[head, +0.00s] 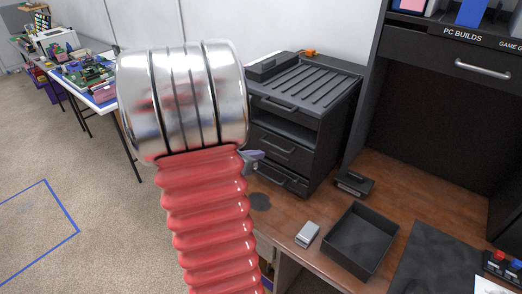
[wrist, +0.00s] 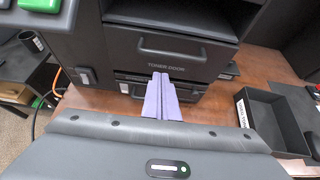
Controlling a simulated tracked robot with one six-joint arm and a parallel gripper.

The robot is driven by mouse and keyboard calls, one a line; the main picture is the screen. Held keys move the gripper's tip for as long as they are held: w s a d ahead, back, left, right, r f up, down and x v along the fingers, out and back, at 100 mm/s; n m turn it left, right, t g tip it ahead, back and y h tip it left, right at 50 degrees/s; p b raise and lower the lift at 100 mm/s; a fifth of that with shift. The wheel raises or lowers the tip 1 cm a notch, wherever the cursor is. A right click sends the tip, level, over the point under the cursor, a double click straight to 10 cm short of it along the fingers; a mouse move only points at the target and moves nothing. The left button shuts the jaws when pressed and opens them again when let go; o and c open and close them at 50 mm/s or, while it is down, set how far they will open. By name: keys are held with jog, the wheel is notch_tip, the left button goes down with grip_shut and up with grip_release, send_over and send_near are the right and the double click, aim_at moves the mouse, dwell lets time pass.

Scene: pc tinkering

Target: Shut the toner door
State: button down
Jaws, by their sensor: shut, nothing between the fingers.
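The toner door (wrist: 168,52) is a black panel with a handle and its printed name, on the front of the black printer. In the wrist view it stands straight ahead; a dark gap shows under its lower edge. In the head view the printer (head: 315,90) stands at the back of the desk. My gripper (wrist: 161,78) has lavender fingers, shut and empty, with tips just below the door's lettering. I cannot tell whether they touch the printer. In the head view my gripper (head: 252,156) is mostly hidden behind my arm.
An open black tray (head: 355,241) sits on the brown desk right of the printer, with a small silver box (head: 307,234) beside it. A black shelf unit (head: 440,90) stands at right. A table of electronics (head: 85,75) is at left.

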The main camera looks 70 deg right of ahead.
jog(key=v, duration=1)
jog(key=shift+r, duration=0.3)
jog(key=c, duration=2.5)
grip_release()
